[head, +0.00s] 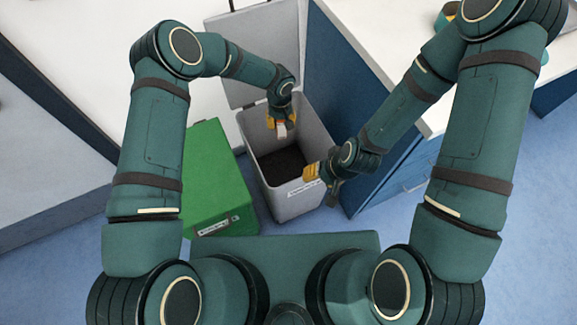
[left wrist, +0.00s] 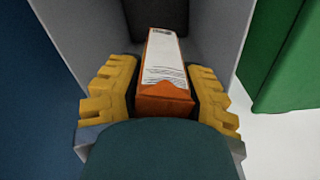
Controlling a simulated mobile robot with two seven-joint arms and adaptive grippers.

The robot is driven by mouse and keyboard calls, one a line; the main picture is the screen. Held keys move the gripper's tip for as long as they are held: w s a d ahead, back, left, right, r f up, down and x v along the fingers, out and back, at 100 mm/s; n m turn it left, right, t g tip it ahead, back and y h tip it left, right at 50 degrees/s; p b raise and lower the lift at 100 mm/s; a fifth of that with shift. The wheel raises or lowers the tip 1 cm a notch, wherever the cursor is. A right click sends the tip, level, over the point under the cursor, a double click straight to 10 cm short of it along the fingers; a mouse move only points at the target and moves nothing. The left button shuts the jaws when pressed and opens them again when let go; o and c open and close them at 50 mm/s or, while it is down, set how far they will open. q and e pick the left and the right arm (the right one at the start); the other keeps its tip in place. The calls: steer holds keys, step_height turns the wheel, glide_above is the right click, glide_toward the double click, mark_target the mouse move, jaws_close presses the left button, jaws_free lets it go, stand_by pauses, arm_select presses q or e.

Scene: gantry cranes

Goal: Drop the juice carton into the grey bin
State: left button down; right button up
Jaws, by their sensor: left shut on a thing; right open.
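The juice carton, orange with a white printed side, shows between the yellow fingers in the left wrist view (left wrist: 165,72). My left gripper (head: 281,122) is shut on the carton and holds it over the opening of the grey bin (head: 290,203). The bin's lid (head: 262,48) stands open at the back, and its dark inside is in view below the carton. In the head view only a small part of the carton (head: 281,131) shows below the fingers. My right gripper (head: 322,180) is open and empty near the bin's front right rim.
A green bin (head: 213,180) with a closed top stands left of the grey bin. A blue cabinet with a white counter (head: 372,40) stands close on the right. Blue floor is clear at the lower right.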

arm_select(q)
steer(key=shift+f, duration=0.5)
steer(key=c, duration=0.5)
jaws_free()
steer(key=shift+c, duration=0.2)
steer(key=shift+r, duration=0.1)
step_height(320, 180, up, 12)
steer(key=shift+f, duration=0.1)
